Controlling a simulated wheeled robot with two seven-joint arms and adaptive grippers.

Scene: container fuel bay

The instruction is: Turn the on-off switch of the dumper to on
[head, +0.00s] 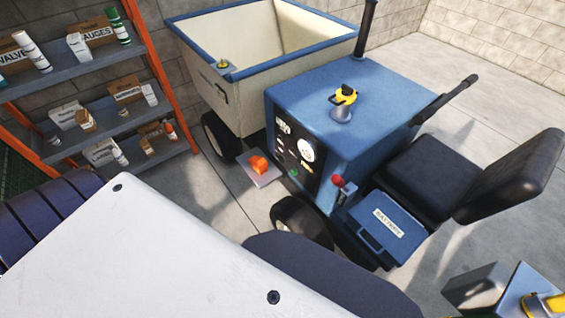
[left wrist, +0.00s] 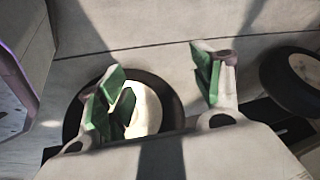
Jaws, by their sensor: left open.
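The dumper (head: 390,85) has a blue body and stands in the middle of the head view. Its dark panel (head: 292,150) faces left and carries a round white gauge and several small controls. I cannot read which control is the on-off switch. My left gripper (left wrist: 160,78) is open and empty in the left wrist view, over the floor, with a wheel (left wrist: 160,110) behind one finger. My right gripper is not in view.
The dumper's cream skip (head: 232,88) is behind the panel. A black seat (head: 435,163) and a blue battery box (head: 385,222) are on the right. Shelves (head: 85,72) with bottles and boxes stand at the left. Open floor (head: 480,75) lies at the back right.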

